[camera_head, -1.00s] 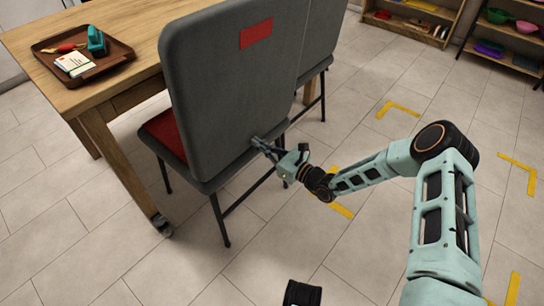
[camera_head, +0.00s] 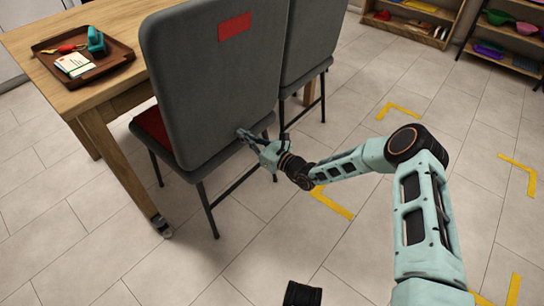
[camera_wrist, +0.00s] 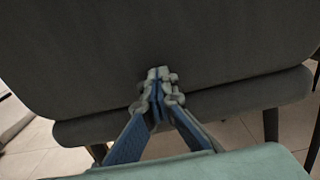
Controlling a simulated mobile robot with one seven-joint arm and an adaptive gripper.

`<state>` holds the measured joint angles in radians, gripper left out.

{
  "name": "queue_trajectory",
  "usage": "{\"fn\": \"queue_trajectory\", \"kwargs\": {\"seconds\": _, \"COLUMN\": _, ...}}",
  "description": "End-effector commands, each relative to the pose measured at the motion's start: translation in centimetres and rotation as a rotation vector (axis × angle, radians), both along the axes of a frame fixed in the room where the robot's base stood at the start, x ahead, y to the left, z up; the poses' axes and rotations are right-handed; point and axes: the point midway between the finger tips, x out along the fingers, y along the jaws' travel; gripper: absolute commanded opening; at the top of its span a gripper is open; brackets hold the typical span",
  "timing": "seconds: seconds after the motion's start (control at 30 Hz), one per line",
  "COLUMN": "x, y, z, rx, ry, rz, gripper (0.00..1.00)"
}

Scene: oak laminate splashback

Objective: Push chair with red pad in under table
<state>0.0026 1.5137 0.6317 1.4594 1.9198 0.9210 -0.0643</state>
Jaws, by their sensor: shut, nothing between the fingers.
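The chair with the red pad (camera_head: 152,128) has a grey back (camera_head: 205,95) with a red patch near its top. It stands upright at the side of the wooden table (camera_head: 130,25), with the front of its seat close to the table leg. My gripper (camera_head: 240,133) is shut and empty, its tips at the lower part of the chair's back, seemingly touching it. In the wrist view the closed fingertips (camera_wrist: 158,74) lie against the grey back (camera_wrist: 150,35), just above the seat's rear edge (camera_wrist: 230,98). The table's edge behind the back is hidden.
A second grey chair (camera_head: 308,45) stands just right of the first. A brown tray (camera_head: 112,65) with a teal object and cards lies on the table. Yellow floor marks (camera_head: 335,203) lie on the tiles. Shelves (camera_head: 430,18) stand at the back right. Floor in front is clear.

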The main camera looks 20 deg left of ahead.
Motion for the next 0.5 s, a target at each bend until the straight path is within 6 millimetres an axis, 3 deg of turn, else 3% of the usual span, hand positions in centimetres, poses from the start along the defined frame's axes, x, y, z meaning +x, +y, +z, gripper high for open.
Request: {"fn": "queue_trajectory", "kwargs": {"seconds": 0.5, "x": 1.2, "y": 3.8, "z": 0.3, "rx": 0.005, "ry": -0.002, "rz": 0.002, "gripper": 0.00}}
